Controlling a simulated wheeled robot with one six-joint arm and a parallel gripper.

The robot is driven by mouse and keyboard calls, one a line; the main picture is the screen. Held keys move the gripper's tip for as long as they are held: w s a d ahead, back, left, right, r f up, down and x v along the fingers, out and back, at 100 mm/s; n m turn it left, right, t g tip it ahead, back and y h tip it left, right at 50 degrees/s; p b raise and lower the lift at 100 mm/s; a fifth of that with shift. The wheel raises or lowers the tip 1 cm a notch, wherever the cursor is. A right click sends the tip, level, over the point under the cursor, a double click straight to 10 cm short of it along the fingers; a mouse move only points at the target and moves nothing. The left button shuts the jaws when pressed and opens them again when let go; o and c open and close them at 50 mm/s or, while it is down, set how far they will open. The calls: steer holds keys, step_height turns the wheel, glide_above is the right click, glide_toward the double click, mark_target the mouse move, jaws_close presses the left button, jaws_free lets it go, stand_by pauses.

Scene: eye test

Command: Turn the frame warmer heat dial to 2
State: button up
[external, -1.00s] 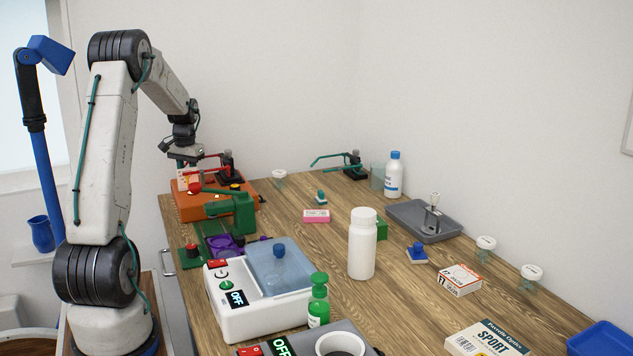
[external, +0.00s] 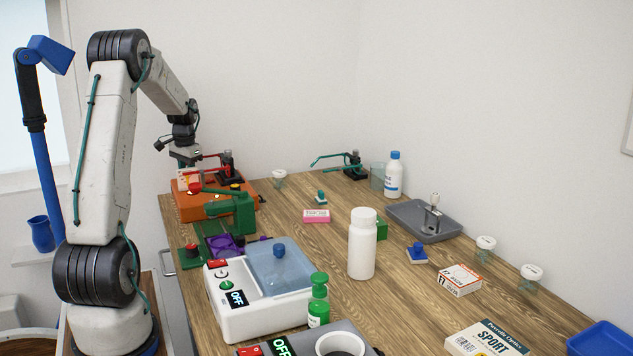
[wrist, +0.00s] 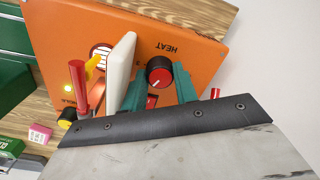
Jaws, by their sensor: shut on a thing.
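The frame warmer (wrist: 206,49) is an orange box with the word HEAT upside down in the wrist view. It also stands at the back left of the bench in the external view (external: 188,211). Its heat dial (wrist: 160,72), a round knob with a red face and black rim, sits between the teal fingers of my gripper (wrist: 160,88). My gripper is shut on the dial. I cannot read the dial's setting. In the external view my gripper (external: 184,160) is above the warmer, and the dial cannot be made out.
A pale upright slab (wrist: 121,64) stands close beside the left finger. A red rod (wrist: 82,86) and a lit yellow lamp (wrist: 67,88) are further left. A green device (external: 243,214) stands in front of the warmer. A white bottle (external: 362,248) stands mid-bench.

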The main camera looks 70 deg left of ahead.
steer(key=o, duration=1)
step_height(320, 180, up, 8)
steer(key=shift+w+d+f, duration=0.1)
steer(key=w+d+r+m, duration=0.1)
steer(key=w+d+r, duration=0.2)
steer(key=d, duration=0.7)
steer(key=w+d+r+m, duration=0.1)
steer(key=w+d+r, duration=0.2)
steer(key=d, duration=0.7)
steer(key=w+d+r+m, duration=0.1)
steer(key=w+d+r, duration=0.2)
steer(key=d, duration=0.7)
steer(key=s+d+m+t, duration=0.1)
steer(key=s+d, duration=0.2)
steer(key=d, duration=0.5)
steer(key=s+d, duration=0.2)
steer(key=d, duration=0.5)
steer(key=shift+m, duration=0.9)
steer(key=s+d+f, duration=0.1)
steer(key=s+d, duration=0.2)
steer(key=s+d+f, duration=0.1)
steer(key=s+d, duration=0.3)
steer(key=s+d+f, duration=0.2)
steer(key=s+d, duration=0.2)
steer(key=shift+s+d, duration=0.1)
steer(key=shift+d, duration=0.05)
